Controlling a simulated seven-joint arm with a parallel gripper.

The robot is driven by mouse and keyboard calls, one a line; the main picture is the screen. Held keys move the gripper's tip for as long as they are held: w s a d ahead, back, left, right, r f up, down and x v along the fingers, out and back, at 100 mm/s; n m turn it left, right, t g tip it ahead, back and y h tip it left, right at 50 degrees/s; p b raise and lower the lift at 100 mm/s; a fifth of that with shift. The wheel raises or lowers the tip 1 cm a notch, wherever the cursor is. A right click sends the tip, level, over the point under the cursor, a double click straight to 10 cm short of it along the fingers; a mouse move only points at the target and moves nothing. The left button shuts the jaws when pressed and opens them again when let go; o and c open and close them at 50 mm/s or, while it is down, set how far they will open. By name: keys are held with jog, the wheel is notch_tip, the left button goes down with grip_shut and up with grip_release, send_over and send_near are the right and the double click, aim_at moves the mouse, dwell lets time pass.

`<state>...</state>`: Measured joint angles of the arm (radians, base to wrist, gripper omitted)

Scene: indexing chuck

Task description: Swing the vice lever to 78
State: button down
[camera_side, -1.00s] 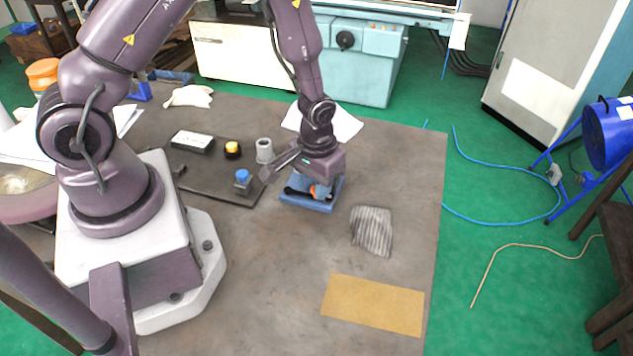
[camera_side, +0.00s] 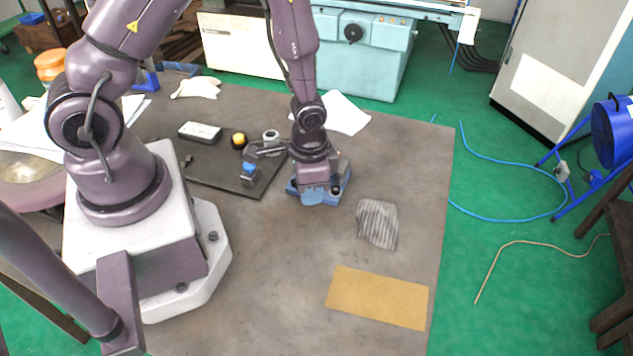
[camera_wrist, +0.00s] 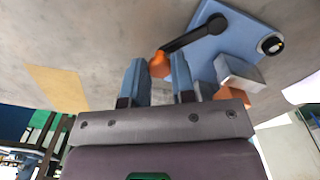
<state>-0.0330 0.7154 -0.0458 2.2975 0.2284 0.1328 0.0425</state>
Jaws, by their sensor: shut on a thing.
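The vice has a blue base (camera_wrist: 225,42) with a black lever (camera_wrist: 195,35) across it in the wrist view. The lever's outer end carries an orange knob (camera_wrist: 159,65). My gripper (camera_wrist: 158,68) has its two blue fingers shut on this knob, one on each side. A grey metal block (camera_wrist: 240,74) and an orange part stand on the base beside the right finger. A round black-rimmed piece (camera_wrist: 270,45) sits near the base's corner. In the side view my gripper (camera_side: 316,192) covers most of the vice (camera_side: 345,186) and hides the lever. No scale is readable.
A dark tray (camera_side: 215,177) to the left holds a blue-topped button, a yellow-topped button, a grey cylinder and a white-topped box. A striped cloth (camera_side: 378,224) lies to the right, with a tan sheet (camera_side: 378,298) in front. Bare table lies between.

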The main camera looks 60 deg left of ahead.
jog(key=s+m, duration=0.1)
jog(key=m, duration=0.1)
jog(key=s+m, duration=0.1)
jog(key=m, duration=0.1)
jog(key=shift+s+a+m, duration=0.1)
jog(key=shift+s+m, duration=0.1)
jog(key=shift+m, duration=0.1)
jog(key=shift+s+a+m, duration=0.2)
jog(key=shift+s+m, duration=0.2)
jog(key=shift+m, duration=0.45)
jog(key=shift+s+a+m, duration=0.15)
jog(key=shift+s+m, duration=0.2)
jog(key=shift+m, duration=0.5)
jog(key=c, duration=1.2)
grip_release()
jog(key=shift+r, duration=6.5)
